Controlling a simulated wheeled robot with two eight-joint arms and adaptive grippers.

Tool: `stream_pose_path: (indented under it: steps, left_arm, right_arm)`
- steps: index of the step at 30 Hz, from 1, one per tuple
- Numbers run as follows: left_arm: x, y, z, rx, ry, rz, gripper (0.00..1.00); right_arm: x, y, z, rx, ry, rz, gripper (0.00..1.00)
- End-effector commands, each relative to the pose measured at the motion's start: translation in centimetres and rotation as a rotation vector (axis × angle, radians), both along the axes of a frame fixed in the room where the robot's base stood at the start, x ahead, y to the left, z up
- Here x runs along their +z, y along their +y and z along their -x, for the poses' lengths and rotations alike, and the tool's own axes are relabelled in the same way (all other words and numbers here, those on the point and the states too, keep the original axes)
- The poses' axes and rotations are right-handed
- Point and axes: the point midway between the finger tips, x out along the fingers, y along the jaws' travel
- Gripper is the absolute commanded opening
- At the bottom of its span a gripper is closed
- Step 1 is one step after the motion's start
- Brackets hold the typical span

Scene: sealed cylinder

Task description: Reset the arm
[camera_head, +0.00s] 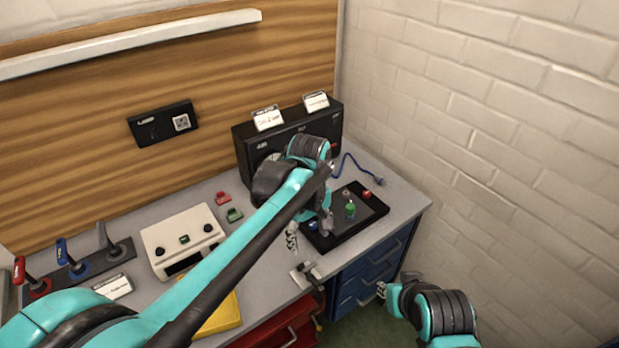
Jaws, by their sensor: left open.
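My left arm reaches in from the lower left across the workbench. Its gripper (309,238) is open, with its fingers pointing down near the left edge of a black tray (372,209). A small green cylinder (350,210) stands upright on the tray, to the right of the gripper and apart from it. I see nothing between the fingers. My right gripper (383,290) is low at the right, in front of the blue drawers and off the bench; its fingers are mostly hidden, so its opening is unclear.
A black box (246,150) with white labels stands at the back. A white control panel (165,229), coloured levers (66,257) and a yellow object (222,314) are at the left. A small clamp-like fixture (305,274) sits at the front edge. A brick wall (520,150) bounds the right.

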Motion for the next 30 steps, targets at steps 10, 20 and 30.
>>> stream_pose_path:
  steps: [10,20,30]
  left_arm:
    - [-0.1,4.1,2.0,-0.102,-0.102,0.026,0.67]
    - [-3.4,13.4,8.5,-0.42,-0.424,-0.042,0.67]
    - [-7.1,17.4,12.2,-0.613,-0.593,-0.191,0.67]
  right_arm:
    - [-1.2,0.0,0.0,0.0,0.0,0.0,0.26]
    - [-3.8,0.0,0.0,0.0,0.0,0.0,0.26]
    - [-5.1,0.0,0.0,0.0,0.0,0.0,0.26]
